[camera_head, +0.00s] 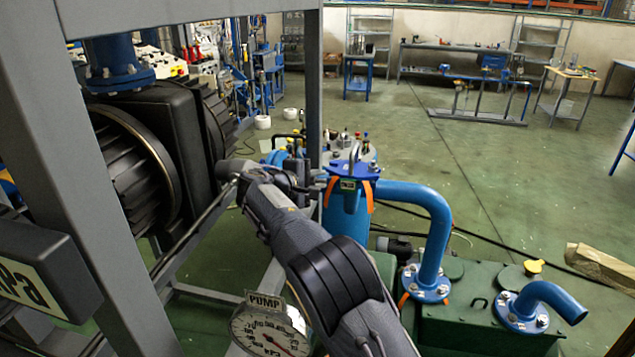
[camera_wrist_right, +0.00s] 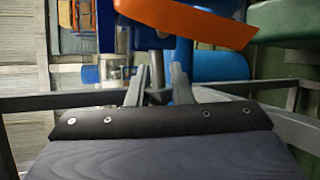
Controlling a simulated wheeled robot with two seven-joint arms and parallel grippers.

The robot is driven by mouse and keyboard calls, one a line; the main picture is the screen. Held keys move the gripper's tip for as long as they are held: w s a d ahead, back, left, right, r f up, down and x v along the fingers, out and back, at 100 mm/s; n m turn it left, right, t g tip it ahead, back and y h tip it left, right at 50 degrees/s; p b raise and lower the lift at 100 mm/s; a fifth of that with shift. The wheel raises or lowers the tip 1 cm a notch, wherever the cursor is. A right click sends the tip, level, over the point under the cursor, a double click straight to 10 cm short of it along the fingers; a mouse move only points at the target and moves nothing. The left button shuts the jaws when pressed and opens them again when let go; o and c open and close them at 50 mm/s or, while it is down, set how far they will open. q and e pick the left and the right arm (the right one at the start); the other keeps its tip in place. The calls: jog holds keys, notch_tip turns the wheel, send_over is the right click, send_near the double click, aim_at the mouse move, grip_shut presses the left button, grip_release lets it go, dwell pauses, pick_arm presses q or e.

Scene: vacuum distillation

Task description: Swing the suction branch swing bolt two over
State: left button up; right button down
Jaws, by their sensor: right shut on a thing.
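A blue vessel (camera_head: 345,214) with a flat blue lid (camera_head: 352,171) and an upright handle stands at the centre of the head view. Orange strips (camera_head: 369,196) hang at its rim; one orange strip (camera_wrist_right: 190,18) fills the top of the right wrist view. My right gripper (camera_head: 318,187) reaches the left side of the vessel just below the lid. In the right wrist view its fingers (camera_wrist_right: 158,92) are shut on a thin metal rod, the swing bolt (camera_wrist_right: 157,68). The bolt's far end and its number cannot be made out. My left gripper is not in view.
A bent blue pipe (camera_head: 436,225) runs from the vessel to a green tank (camera_head: 465,320). A grey frame post (camera_head: 313,80) stands close behind my right gripper. A black finned pump (camera_head: 130,160) is at left, and a gauge (camera_head: 268,328) is low in front. Open floor lies behind right.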

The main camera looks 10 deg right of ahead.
jog(key=shift+r+m+y+b, duration=0.6)
jog(key=shift+m+y+b, duration=0.25)
jog(key=shift+m+y, duration=0.05)
jog(key=shift+r+m+y+b, duration=0.55)
jog(key=shift+m+y+b, duration=0.3)
jog(key=shift+m+y, duration=0.05)
jog(key=shift+r+t, duration=0.1)
jog(key=shift+t, duration=0.2)
jog(key=c, duration=1.5)
grip_release()
jog(key=shift+c, duration=0.2)
